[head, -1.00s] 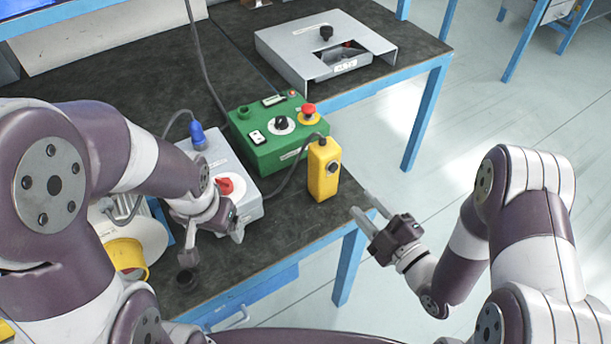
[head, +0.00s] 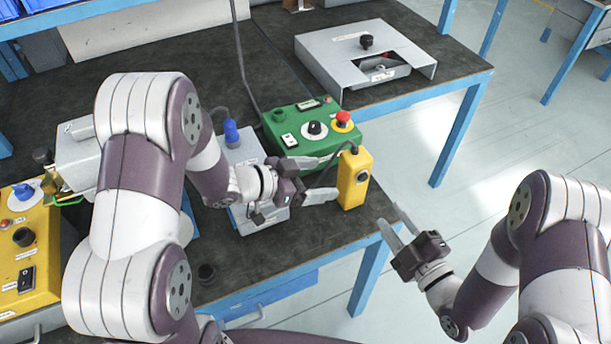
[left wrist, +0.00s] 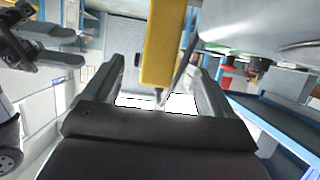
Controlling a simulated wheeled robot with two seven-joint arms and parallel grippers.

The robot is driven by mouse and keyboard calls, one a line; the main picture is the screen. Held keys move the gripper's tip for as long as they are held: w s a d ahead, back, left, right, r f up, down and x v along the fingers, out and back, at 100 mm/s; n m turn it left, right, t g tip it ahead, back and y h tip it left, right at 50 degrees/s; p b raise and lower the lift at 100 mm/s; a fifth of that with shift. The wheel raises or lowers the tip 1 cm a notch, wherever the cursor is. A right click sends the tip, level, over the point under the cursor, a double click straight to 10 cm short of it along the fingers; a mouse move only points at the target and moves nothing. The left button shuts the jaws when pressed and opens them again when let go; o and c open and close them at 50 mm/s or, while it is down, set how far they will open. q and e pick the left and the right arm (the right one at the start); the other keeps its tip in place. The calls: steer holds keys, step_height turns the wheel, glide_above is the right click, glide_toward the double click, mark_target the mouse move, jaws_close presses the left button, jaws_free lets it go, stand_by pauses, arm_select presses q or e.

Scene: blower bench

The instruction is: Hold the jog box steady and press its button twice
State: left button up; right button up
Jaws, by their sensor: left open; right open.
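The jog box is a small yellow box (head: 353,180) standing upright near the front edge of the bench, with a dark round button (head: 362,176) on its right-hand face. In the left wrist view the yellow box (left wrist: 163,45) shows between the two fingers. My left gripper (head: 322,178) is open, its fingers pointing at the box from the left; I cannot tell whether they touch it. The left gripper's fingers also show in the left wrist view (left wrist: 160,85). My right gripper (head: 390,228) is open and empty, to the right of and below the box, beyond the bench edge.
A green control box (head: 300,125) with a red mushroom button stands behind the jog box. A grey box (head: 240,150) with a blue plug is partly behind my left arm. A grey metal fixture (head: 350,45) lies farther back. A cable runs to the jog box.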

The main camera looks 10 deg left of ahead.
mark_target(353, 175)
arm_select(q)
steer(key=x, duration=1)
steer(key=shift+w+d+f, duration=0.15)
steer(key=shift+w+d, duration=0.05)
steer(key=c, duration=1.2)
steer(key=shift+c, duration=0.4)
arm_select(e)
steer(key=shift+c, duration=1.2)
jaws_close()
steer(key=shift+w, duration=0.1)
